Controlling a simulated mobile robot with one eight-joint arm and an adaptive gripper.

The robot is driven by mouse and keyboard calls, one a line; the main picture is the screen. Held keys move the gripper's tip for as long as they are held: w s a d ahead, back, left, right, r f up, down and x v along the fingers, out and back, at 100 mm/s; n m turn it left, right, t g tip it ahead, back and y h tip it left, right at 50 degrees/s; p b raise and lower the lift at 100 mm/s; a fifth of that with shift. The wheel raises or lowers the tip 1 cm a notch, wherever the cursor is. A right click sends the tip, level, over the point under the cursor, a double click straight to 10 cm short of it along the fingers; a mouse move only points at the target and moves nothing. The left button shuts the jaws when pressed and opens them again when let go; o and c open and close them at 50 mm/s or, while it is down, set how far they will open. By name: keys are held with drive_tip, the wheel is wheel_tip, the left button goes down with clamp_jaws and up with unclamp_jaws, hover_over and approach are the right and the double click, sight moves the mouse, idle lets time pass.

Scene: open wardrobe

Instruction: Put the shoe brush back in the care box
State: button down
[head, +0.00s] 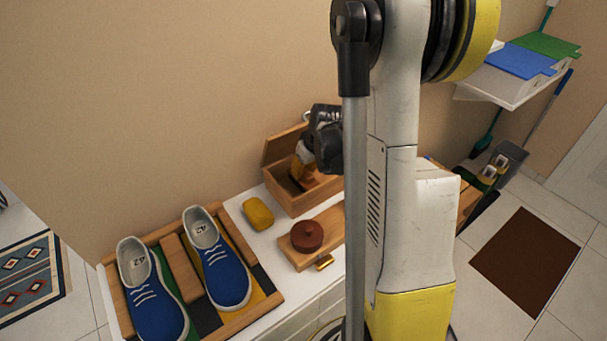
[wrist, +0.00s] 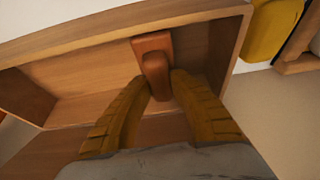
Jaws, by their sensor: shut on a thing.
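The care box (head: 292,202) is an open wooden box against the wall in the head view, with its lid tipped back. In the wrist view its wooden wall (wrist: 65,62) spans the top, and the interior shows below it. The shoe brush (wrist: 153,48) is a small reddish-brown wooden piece, inside or just over the box by its wall. My gripper (wrist: 158,88) is shut on the brush, with an orange finger at each side of its narrow end.
A yellow sponge (head: 258,213) lies left of the box. A round dark red tin (head: 307,236) sits on a wooden board (head: 329,226) in front of it. Blue shoes (head: 226,275) stand on a wooden rack at left. My arm hides the bench's right side.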

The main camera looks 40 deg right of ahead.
drive_tip(key=shift+f, duration=0.5)
drive_tip(key=shift+f, duration=0.2)
drive_tip(key=c, duration=1.3)
unclamp_jaws()
drive_tip(key=shift+o, duration=0.2)
drive_tip(key=shift+r, duration=0.2)
drive_tip(key=p+v, duration=0.4)
drive_tip(key=v, duration=0.8)
drive_tip(key=s+a+r+t, duration=0.1)
drive_tip(key=s+a+r, duration=0.2)
drive_tip(key=a, duration=0.5)
drive_tip(key=s+a+r+t, duration=0.1)
drive_tip(key=s+a+r, duration=0.3)
drive_tip(key=a, duration=0.4)
drive_tip(key=s+a+r, duration=0.3)
drive_tip(key=a+r, duration=0.1)
drive_tip(key=a, duration=0.3)
drive_tip(key=shift+s+a+n+t, duration=0.3)
drive_tip(key=shift+s+a+t, duration=0.1)
